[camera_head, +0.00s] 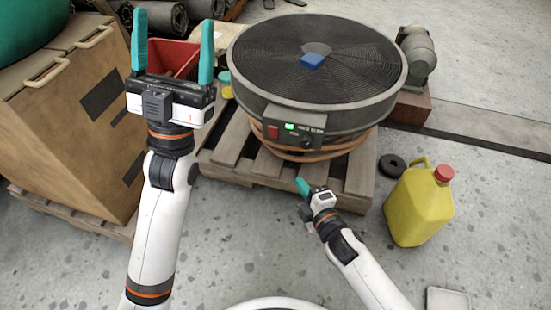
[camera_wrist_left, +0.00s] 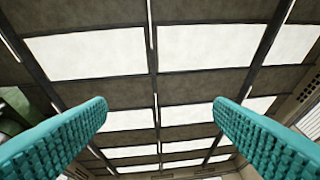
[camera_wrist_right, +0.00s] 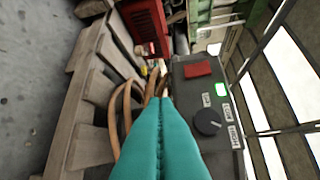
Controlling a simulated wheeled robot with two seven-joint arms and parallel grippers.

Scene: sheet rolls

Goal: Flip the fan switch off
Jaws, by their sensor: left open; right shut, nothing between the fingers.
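A large round fan (camera_head: 315,62) with a dark grille lies on a wooden pallet (camera_head: 240,155). Its front control panel (camera_head: 293,130) carries a red switch (camera_head: 272,132), a lit green indicator (camera_head: 290,126) and a dark knob (camera_head: 307,144). In the right wrist view the red switch (camera_wrist_right: 198,69), green light (camera_wrist_right: 221,89) and black knob (camera_wrist_right: 208,122) show closer. My right gripper (camera_head: 303,186) is shut and empty, below and in front of the panel, apart from it. My left gripper (camera_head: 174,55) is open and empty, raised left of the fan, fingers pointing up.
A yellow jug (camera_head: 420,205) with a red cap stands at right, by a black ring (camera_head: 391,166). A red crate (camera_head: 172,57) lies behind my left gripper. A large brown box (camera_head: 75,110) stands at left.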

